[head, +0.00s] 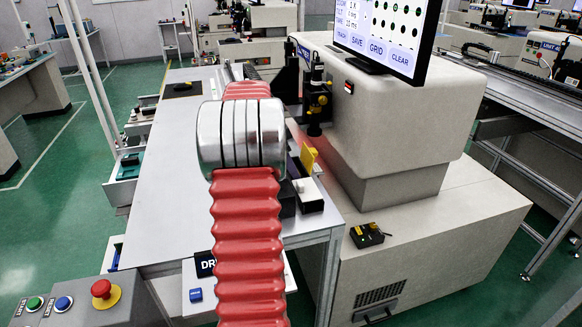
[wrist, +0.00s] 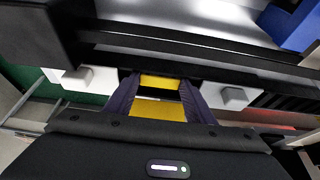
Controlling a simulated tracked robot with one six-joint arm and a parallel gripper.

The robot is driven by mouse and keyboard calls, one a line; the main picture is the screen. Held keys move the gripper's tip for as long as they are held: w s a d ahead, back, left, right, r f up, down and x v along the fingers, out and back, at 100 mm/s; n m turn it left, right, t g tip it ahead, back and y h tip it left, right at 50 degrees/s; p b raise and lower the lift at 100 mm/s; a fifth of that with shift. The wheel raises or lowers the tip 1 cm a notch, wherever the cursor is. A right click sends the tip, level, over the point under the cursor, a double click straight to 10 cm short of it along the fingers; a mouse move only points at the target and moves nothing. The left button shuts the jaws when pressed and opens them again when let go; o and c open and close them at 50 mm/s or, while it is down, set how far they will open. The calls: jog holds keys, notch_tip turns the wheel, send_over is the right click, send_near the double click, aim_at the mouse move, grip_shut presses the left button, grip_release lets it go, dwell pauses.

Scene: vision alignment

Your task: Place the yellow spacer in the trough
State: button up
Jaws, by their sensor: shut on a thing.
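The yellow spacer (wrist: 158,108) shows between the two dark purple fingers of my gripper (wrist: 160,92) in the wrist view. The fingers are shut on it, and a dark band crosses in front of part of the yellow. In the head view a yellow piece (head: 308,157) shows just right of my arm's metal joint, below the dark camera head of the machine. My arm hides most of my gripper there. I cannot make out the trough for sure in either view.
A long dark rail (wrist: 220,59) crosses the wrist view beyond the fingers. The beige machine (head: 395,115) with a screen (head: 385,35) stands close on the right. The grey worktop (head: 170,160) left of my arm is mostly clear. A control box with a red button (head: 101,289) is at front left.

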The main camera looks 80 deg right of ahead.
jog(key=shift+f, duration=0.15)
jog(key=o, duration=1)
jog(key=shift+v, duration=6.05)
